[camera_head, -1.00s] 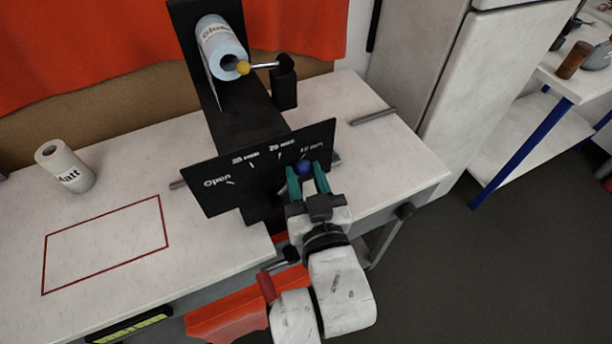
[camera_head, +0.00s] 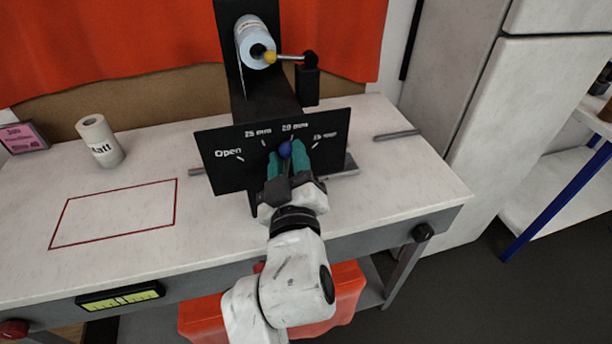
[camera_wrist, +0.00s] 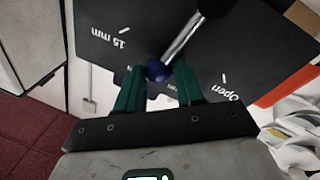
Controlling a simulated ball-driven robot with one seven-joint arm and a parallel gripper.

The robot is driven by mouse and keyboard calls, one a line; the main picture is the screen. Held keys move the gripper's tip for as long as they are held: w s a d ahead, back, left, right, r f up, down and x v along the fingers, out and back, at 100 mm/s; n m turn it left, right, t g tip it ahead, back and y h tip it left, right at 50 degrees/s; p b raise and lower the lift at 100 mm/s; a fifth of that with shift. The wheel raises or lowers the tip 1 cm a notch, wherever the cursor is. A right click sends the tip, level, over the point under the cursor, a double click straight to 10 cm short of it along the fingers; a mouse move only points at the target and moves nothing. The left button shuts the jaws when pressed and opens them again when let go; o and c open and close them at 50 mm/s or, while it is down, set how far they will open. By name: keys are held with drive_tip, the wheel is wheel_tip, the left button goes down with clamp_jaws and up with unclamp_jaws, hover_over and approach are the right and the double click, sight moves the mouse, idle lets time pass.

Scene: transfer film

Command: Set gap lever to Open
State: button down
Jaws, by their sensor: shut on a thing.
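The gap lever has a blue ball knob (camera_head: 285,149) in front of a black dial plate (camera_head: 225,178) marked Open, 25 mm, 20 mm and 15 mm. The knob sits just below the 20 mm mark; Open is at the plate's left end. My gripper (camera_head: 287,163) has its green fingers shut on the knob. In the wrist view the blue knob (camera_wrist: 157,71) sits between the fingertips, with a metal lever rod (camera_wrist: 182,40) running up from it to a dark hub. The wrist view is turned, with Open at the right.
A white Matt roll (camera_head: 100,141) stands on the white bench (camera_head: 110,180) at left, behind a red-outlined rectangle (camera_head: 115,212). An orange bin (camera_head: 345,290) is under the bench.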

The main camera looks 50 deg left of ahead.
drive_tip(key=n, duration=0.1)
drive_tip(key=s+n, duration=0.1)
drive_tip(key=n, duration=0.1)
drive_tip(key=shift+s+a+f+y+b, duration=0.15)
drive_tip(key=shift+a+f+y+b, duration=0.1)
drive_tip(key=shift+f+y+b, duration=0.15)
drive_tip(key=n, duration=0.1)
drive_tip(key=s+n+g, duration=0.1)
drive_tip(key=n, duration=0.1)
drive_tip(key=shift+s+a+f, duration=0.1)
drive_tip(key=shift+s+a, duration=0.2)
drive_tip(key=shift+a, duration=0.05)
drive_tip(key=n, duration=0.1)
drive_tip(key=s+n, duration=0.1)
drive_tip(key=n+y, duration=0.1)
drive_tip(key=shift+s+a+f, duration=0.2)
drive_tip(key=shift+a+f, duration=0.1)
drive_tip(key=shift+f, duration=0.05)
drive_tip(key=shift+s+a+f+n+g+y, duration=0.15)
drive_tip(key=shift+s+f+n+g, duration=0.2)
drive_tip(key=shift+n, duration=0.6)
drive_tip(key=shift+s+a+f+n+g+y, duration=0.2)
drive_tip(key=shift+s+n+g, duration=0.15)
drive_tip(key=shift+n, duration=0.6)
drive_tip(key=c, duration=1)
unclamp_jaws()
drive_tip(key=shift+d, duration=0.1)
drive_tip(key=shift+o, duration=1.4)
drive_tip(key=shift+s, duration=0.15)
